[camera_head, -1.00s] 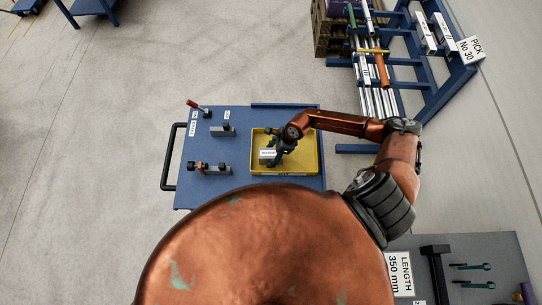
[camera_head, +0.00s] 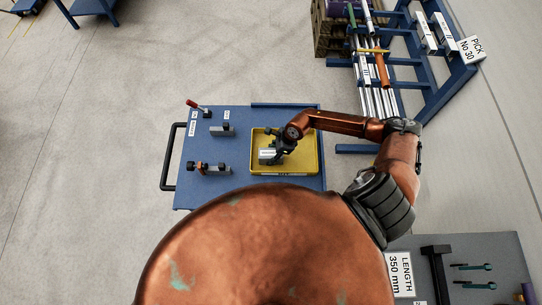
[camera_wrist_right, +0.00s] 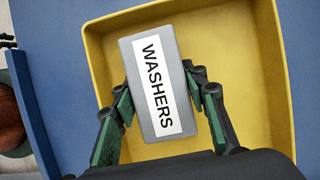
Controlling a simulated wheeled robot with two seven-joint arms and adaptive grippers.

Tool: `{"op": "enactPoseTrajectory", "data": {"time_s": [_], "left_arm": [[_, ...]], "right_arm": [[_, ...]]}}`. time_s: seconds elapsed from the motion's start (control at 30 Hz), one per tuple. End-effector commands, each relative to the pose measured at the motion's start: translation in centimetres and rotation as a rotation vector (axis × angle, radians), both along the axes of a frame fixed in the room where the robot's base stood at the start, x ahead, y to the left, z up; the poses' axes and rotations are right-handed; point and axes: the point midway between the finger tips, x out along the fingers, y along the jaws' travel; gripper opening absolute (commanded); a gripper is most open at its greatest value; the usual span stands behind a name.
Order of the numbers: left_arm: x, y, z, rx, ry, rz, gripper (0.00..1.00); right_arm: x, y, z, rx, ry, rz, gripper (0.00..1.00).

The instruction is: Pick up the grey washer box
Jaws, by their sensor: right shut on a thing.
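The grey washer box (camera_wrist_right: 182,60) has a white label reading "WASHERS" and fills the middle of the right wrist view. In the head view the box (camera_head: 267,155) is a small pale block over the yellow tray (camera_head: 308,167). My right gripper (camera_wrist_right: 164,95) is shut on the box, with one green-padded finger on each side of it. The gripper (camera_head: 274,151) shows over the tray in the head view. I cannot tell whether the box touches the tray floor. My left gripper is not in view.
The tray sits on a blue cart top (camera_head: 245,172) with a black handle (camera_head: 168,160) at its left. Small clamp-like fixtures (camera_head: 210,169) stand left of the tray. A blue rack (camera_head: 440,75) with bars stands at the upper right, and a grey bench (camera_head: 460,250) at the lower right.

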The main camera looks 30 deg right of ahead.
Motion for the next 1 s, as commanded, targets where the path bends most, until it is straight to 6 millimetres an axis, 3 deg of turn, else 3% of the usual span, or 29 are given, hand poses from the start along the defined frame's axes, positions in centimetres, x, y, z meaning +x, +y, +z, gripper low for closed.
{"op": "enactPoseTrajectory", "data": {"time_s": [0.43, 0.77, 0.9, 1.0], "left_arm": [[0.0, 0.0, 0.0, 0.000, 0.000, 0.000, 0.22], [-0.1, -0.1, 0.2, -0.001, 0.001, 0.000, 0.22], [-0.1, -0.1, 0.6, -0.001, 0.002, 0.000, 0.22], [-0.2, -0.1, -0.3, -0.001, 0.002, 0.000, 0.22]], "right_arm": [[0.0, 0.0, 0.0, 0.000, 0.000, 0.000, 0.05], [0.1, 0.0, 0.2, 0.000, -0.001, 0.000, 0.04], [0.2, 0.0, 1.0, 0.001, -0.003, 0.000, 0.04], [0.2, -0.1, 2.3, -0.001, -0.007, 0.003, 0.04]]}}
